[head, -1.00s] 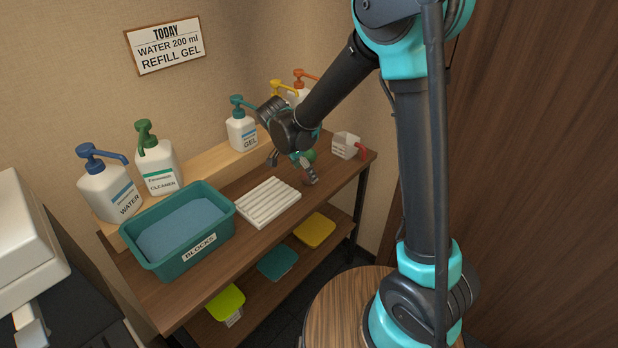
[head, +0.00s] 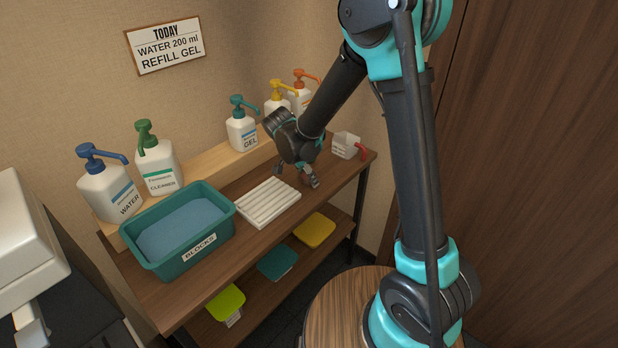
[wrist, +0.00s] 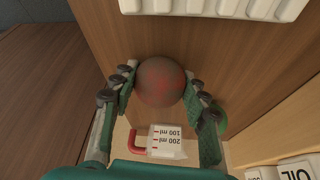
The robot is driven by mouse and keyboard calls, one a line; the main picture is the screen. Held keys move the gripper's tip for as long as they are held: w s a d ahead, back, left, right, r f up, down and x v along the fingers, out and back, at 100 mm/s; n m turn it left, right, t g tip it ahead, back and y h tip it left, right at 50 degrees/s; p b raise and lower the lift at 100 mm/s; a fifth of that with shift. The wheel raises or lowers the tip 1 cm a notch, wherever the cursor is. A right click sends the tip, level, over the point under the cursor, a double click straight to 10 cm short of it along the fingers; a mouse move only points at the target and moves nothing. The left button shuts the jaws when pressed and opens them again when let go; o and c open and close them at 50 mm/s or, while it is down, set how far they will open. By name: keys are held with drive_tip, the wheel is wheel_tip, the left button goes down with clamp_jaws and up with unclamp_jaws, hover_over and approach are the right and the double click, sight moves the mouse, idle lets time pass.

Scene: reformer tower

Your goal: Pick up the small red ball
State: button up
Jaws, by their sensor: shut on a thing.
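A dull brownish-red ball (wrist: 160,82) lies between the two fingers of my gripper (wrist: 159,88) in the wrist view. The fingers touch it from both sides, so my gripper is shut on it. In the head view my gripper (head: 296,177) is low over the right part of the wooden bench top, beyond the white ribbed tray. The wrist view does not clearly show whether the ball is clear of the bench.
A white measuring jug with a red handle (wrist: 165,142) stands close by, also in the head view (head: 345,146). A green ball (wrist: 217,119) is beside one finger. The ribbed tray (head: 268,204), teal bin (head: 150,255) and a row of pump bottles (head: 241,132) surround the area.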

wheel_tip(320, 180, up, 40)
idle(1.8)
drive_tip(key=w+d+f+n+y, duration=0.1)
drive_tip(key=w+d+f+n, duration=0.15)
drive_tip(key=f, duration=0.35)
drive_tip(key=w+d+f+n+t, duration=0.1)
drive_tip(key=w+d+f, duration=0.3)
drive_tip(key=f, duration=0.3)
drive_tip(key=w+d+f+n+y, duration=0.1)
drive_tip(key=w+d+f+n, duration=0.1)
drive_tip(key=w+d+f, duration=0.3)
drive_tip(key=s+d+f+n+y, duration=0.1)
drive_tip(key=d+f+n, duration=0.3)
drive_tip(key=d+f, duration=0.8)
wheel_tip(320, 180, down, 4)
drive_tip(key=shift+s+d+t+y, duration=0.25)
drive_tip(key=shift+s+t+y, duration=0.05)
drive_tip(key=shift+s, duration=0.3)
drive_tip(key=shift+n, duration=0.25)
